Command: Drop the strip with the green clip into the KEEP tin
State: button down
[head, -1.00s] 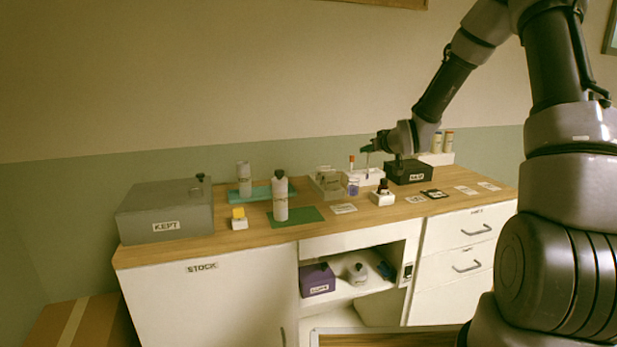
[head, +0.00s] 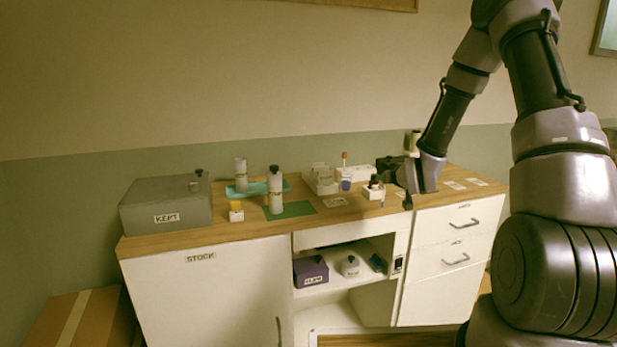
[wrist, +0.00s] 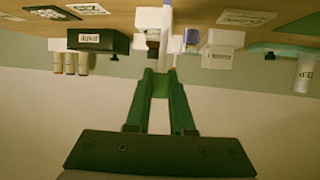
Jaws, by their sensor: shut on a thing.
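My gripper (wrist: 160,82) shows in the wrist view with two green fingers. It is shut on a pale strip (wrist: 167,35) at a green patch between the fingertips, which looks like the green clip. The strip points away from the fingers.
A grey box marked KEPT (head: 165,207) stands at the counter's left end. White bottles (head: 275,192), white holders (head: 320,178) and a small blue-tinted container (head: 345,181) stand between. Cards (head: 453,185) lie at the right. A purple box (head: 310,271) sits on the shelf below.

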jog(key=s+d+f+m+h, duration=0.1)
jog(key=s+d+f, duration=0.1)
jog(key=d+f, duration=0.2)
notch_tip(320, 180, down, 2)
jog(key=shift+s+f+m+h, duration=0.1)
jog(key=shift+s+m+h, duration=0.15)
jog(key=shift+m+h, duration=0.05)
